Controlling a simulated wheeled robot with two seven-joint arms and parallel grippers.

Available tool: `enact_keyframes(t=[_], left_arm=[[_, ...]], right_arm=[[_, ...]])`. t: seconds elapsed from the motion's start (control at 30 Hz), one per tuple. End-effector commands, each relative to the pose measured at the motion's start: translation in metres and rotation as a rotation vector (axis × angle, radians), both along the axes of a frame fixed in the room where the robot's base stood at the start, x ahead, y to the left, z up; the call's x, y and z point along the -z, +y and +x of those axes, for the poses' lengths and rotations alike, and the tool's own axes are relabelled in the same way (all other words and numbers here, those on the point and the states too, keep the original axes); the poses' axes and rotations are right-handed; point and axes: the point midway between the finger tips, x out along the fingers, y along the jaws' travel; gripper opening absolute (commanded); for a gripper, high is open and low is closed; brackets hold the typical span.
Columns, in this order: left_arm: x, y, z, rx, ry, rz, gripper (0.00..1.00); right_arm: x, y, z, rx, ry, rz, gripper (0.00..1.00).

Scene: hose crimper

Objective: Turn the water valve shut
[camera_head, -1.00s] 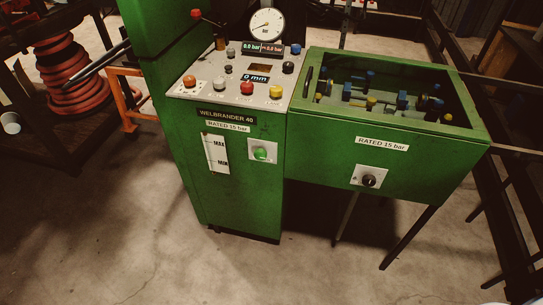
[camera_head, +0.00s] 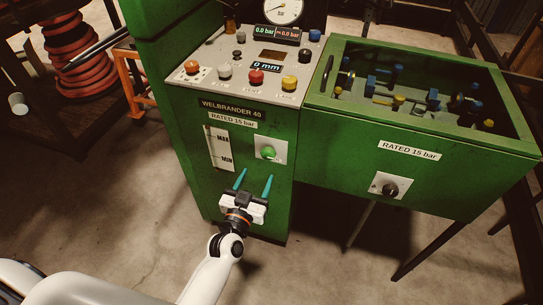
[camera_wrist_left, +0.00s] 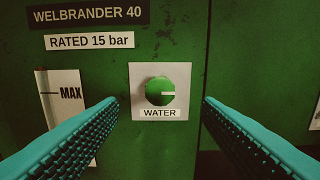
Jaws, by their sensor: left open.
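The water valve is a round green knob (camera_head: 268,152) on a white plate on the front of the green cabinet. In the left wrist view the knob (camera_wrist_left: 160,91) sits above a "WATER" label, with a pale mark pointing right. My left gripper (camera_head: 254,180) is open in front of the cabinet, just below the knob in the head view. In the left wrist view its two teal fingers (camera_wrist_left: 160,115) stand on either side of the plate, apart from the knob and empty. My right gripper is not in view.
A sloped panel (camera_head: 212,55) with coloured buttons and a gauge (camera_head: 284,10) tops the cabinet. A green open tank (camera_head: 340,105) with a black knob (camera_head: 390,190) adjoins it on the right. A MAX/MIN level strip (camera_head: 219,149) is left of the valve. The floor in front is clear.

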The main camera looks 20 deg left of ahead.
Motion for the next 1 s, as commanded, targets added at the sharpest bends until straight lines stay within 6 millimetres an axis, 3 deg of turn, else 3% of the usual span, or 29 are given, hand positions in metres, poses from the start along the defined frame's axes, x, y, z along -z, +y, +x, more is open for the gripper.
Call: enact_keyframes(t=[0.2, 0.43, 0.87, 1.0], left_arm=[[0.000, -0.002, 0.047, 0.001, -0.001, -0.001, 0.59], [0.001, -0.003, 0.079, 0.000, 0.000, 0.000, 0.59], [0.001, -0.003, 0.088, 0.001, 0.002, -0.001, 0.59], [0.001, -0.003, 0.088, 0.001, 0.002, 0.000, 0.36]], right_arm=[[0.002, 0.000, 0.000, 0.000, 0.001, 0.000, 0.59], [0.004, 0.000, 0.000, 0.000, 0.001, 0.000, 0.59], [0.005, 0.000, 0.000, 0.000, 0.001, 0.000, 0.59], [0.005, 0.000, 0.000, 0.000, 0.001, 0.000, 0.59]])
